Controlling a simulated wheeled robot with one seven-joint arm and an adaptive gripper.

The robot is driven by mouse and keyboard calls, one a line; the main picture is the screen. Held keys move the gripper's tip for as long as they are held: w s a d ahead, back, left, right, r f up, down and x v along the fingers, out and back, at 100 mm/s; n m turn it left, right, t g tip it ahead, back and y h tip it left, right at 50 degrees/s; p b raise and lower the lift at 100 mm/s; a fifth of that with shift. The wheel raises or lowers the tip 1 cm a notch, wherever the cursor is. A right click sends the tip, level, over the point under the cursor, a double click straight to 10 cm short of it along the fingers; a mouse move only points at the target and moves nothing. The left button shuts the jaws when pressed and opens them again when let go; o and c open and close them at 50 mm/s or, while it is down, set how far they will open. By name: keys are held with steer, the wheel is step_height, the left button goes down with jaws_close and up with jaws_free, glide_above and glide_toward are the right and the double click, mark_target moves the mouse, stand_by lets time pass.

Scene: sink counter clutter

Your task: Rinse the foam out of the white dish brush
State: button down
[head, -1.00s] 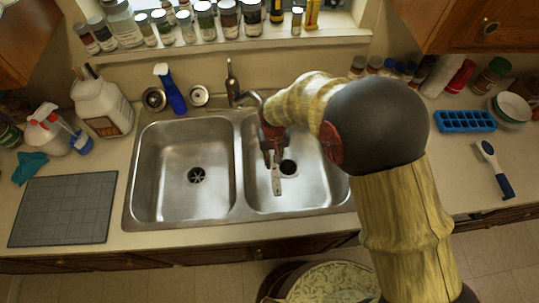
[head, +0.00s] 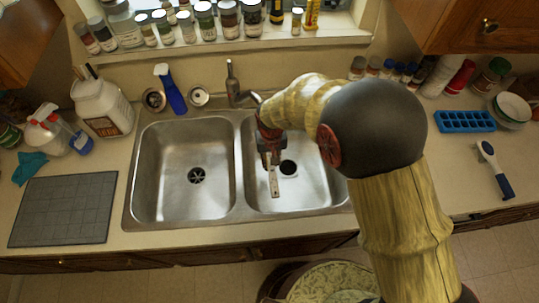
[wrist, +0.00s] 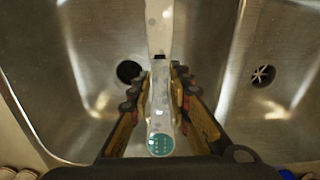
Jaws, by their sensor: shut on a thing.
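My gripper (wrist: 161,105) is shut on the white dish brush (wrist: 159,35), a long pale piece with a round teal patch of pale dots at its near end. In the head view my gripper (head: 270,158) holds the brush (head: 274,185) pointing down over the right sink basin (head: 315,190). The faucet (head: 233,85) stands behind the basins; my arm partly hides its spout. I cannot make out running water. Pale spots show on the brush in the wrist view, but I cannot tell whether they are foam.
The left basin (head: 165,165) is empty. A blue-handled brush (head: 494,168) and a blue ice tray (head: 466,121) lie on the right counter. A blue spray bottle (head: 171,92) stands behind the sink. A grey mat (head: 64,210) lies at left.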

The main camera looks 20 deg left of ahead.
mark_target(274, 186)
steer(key=shift+w, duration=0.15)
steer(key=shift+w+d, duration=0.25)
steer(key=shift+w, duration=0.1)
steer(key=shift+s+a, duration=0.3)
steer(key=shift+s, duration=0.25)
steer(key=s+d+p, duration=0.1)
steer(key=s+d, duration=0.2)
steer(key=d, duration=0.4)
steer(key=shift+s, duration=0.35)
stand_by(0.5)
stand_by(1.1)
